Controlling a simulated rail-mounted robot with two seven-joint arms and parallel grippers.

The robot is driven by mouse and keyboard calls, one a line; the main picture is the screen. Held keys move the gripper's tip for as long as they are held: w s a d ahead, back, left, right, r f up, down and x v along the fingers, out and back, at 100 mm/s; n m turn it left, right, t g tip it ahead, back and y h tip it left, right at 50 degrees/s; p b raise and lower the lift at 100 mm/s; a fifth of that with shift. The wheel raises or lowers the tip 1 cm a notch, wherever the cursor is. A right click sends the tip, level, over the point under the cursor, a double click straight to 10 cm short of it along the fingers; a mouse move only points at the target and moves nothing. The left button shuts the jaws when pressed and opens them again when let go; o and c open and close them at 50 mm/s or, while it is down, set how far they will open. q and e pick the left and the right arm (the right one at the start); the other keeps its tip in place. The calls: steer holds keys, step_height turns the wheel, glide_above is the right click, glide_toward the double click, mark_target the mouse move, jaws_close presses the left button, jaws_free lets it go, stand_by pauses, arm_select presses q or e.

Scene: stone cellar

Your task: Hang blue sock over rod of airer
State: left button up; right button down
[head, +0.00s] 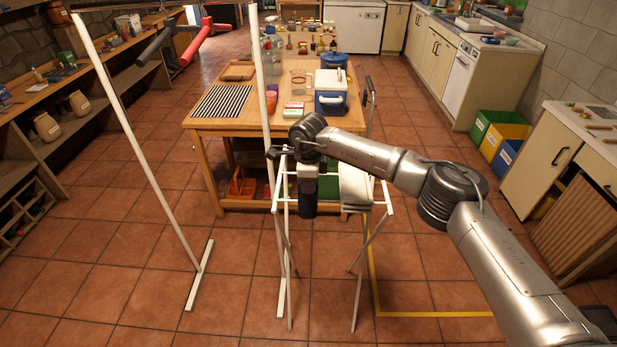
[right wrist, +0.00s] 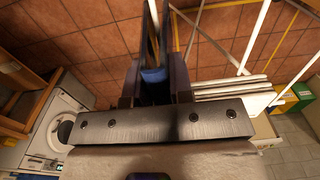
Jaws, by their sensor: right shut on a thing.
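The blue sock (head: 308,198) hangs down, dark navy, below my right gripper (head: 307,172). In the right wrist view a blue piece of the sock (right wrist: 154,77) shows between the fingers of my right gripper (right wrist: 155,88), which is shut on it. The white airer (head: 288,240) stands on crossed legs in front of the table. The gripper and sock are at the left part of its top. I cannot tell whether the sock touches a rod. My left gripper is not in view.
A pale grey cloth (head: 355,188) hangs on the airer's right part. Tall white poles (head: 140,150) stand to the left. A wooden table (head: 215,127) with a blue-and-white cooler (head: 331,103) is just behind. Floor tiles at front left are mostly clear.

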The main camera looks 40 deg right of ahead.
mark_target(308, 203)
step_height(308, 203, down, 4)
steer(key=shift+f+b, duration=0.2)
steer(key=shift+b, duration=0.5)
steer(key=shift+f+b, duration=0.7)
steer(key=shift+f, duration=1.05)
steer(key=c, duration=0.9)
jaws_free()
steer(key=shift+c, duration=0.2)
